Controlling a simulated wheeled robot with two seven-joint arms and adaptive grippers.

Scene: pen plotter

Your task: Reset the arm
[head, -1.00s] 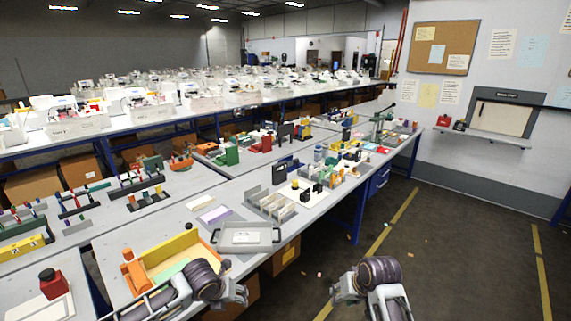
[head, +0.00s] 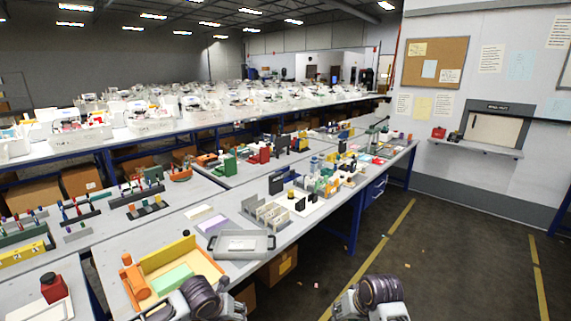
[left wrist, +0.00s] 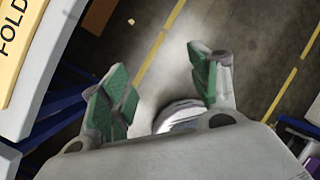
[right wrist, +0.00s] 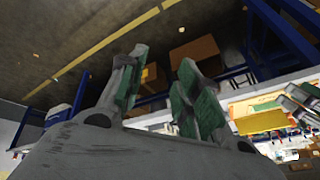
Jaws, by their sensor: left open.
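My left gripper (head: 238,308) is at the bottom edge of the head view, by the near edge of the bench, mostly cut off. My right gripper (head: 347,306) is low over the floor aisle, right of the bench. In the right wrist view (right wrist: 160,92) its fingers are apart and hold nothing. A yellow-walled tray (head: 215,268) with an orange post (head: 131,270) lies on the bench by my left arm. I cannot tell a pen plotter for certain.
A grey handled tray (head: 268,243) sits near the bench edge. Card racks and coloured parts stand further along. A cardboard box (head: 283,264) is under the bench.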

